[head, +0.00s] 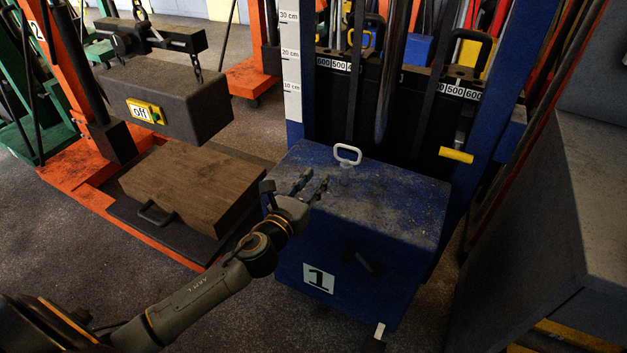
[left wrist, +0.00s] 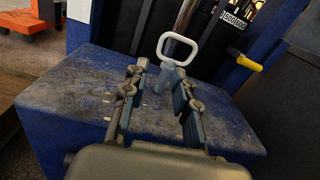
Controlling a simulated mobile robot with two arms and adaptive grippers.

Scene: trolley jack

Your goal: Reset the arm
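My left arm reaches in from the lower left in the head view. Its gripper (head: 311,184) is open, with its two fingers apart and nothing between them that I can make out. It is over the top of the blue box marked 1 (head: 400,205). In the left wrist view the fingers (left wrist: 157,78) point toward a white loop handle (left wrist: 178,48) standing on the box top. The handle (head: 347,154) lies just beyond the fingertips in the head view; whether they touch its base I cannot tell. My right gripper is not in view.
A blue frame with a centimetre scale (head: 291,70) and a yellow-tipped lever (head: 456,155) stands behind the box. At left, an orange lift holds a grey block marked off (head: 180,95) above a brown block (head: 190,185). A grey cabinet (head: 560,200) stands right.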

